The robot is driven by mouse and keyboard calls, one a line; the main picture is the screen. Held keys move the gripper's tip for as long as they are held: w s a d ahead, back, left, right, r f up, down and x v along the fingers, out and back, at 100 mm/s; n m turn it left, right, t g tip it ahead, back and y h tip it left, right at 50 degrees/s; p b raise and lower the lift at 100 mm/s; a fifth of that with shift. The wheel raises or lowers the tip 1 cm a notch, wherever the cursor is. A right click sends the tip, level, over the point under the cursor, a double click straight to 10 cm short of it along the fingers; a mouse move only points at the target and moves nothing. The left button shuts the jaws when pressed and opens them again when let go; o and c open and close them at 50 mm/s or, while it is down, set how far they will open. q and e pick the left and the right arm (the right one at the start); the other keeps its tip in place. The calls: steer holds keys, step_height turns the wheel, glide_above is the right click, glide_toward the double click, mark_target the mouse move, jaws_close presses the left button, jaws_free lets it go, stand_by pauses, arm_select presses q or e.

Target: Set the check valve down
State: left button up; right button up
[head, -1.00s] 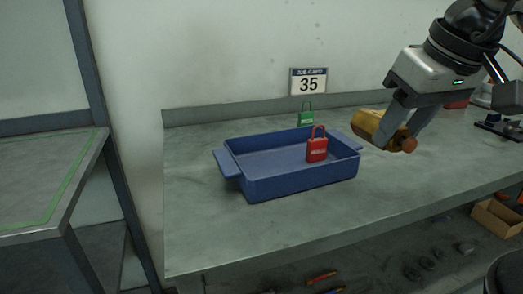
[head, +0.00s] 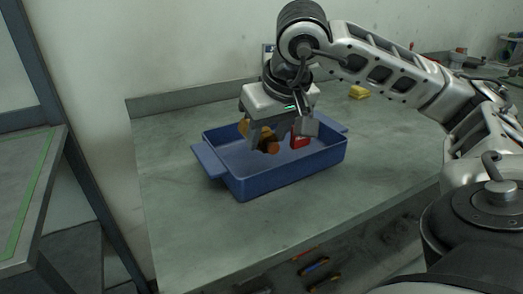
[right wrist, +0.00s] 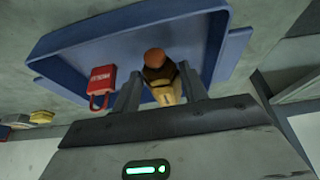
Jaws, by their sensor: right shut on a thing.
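The check valve (head: 270,147) is a brass-coloured body with a copper-coloured end. My right gripper (head: 264,139) is shut on it and holds it over the left part of the blue tray (head: 290,180). In the right wrist view the valve (right wrist: 160,78) sits between the two fingers (right wrist: 160,92), with the blue tray (right wrist: 75,50) behind it. I cannot tell whether the valve touches the tray floor. The gripper and fingers hide part of the valve. My left gripper is not in view.
A red padlock (head: 298,138) is in the tray, right of the valve; it also shows in the right wrist view (right wrist: 102,84). A yellow object (head: 358,92) lies farther back on the bench. The bench (head: 185,215) is clear in front of the tray.

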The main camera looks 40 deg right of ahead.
mark_target(262, 151)
steer(key=shift+w+a+f, duration=0.15)
steer(key=shift+w+f, duration=0.5)
steer(key=shift+f, duration=1.55)
steer(key=shift+f+b, duration=0.25)
steer(key=shift+b, duration=0.2)
steer(key=o, duration=1.3)
steer(key=shift+a, duration=0.1)
steer(key=shift+r, duration=0.1)
steer(key=shift+s+r+p, duration=0.1)
steer(key=shift+r+p, duration=0.25)
steer(key=shift+r, duration=0.05)
steer(key=p+v, duration=0.2)
steer(key=v, duration=0.9)
steer(key=shift+r, duration=0.25)
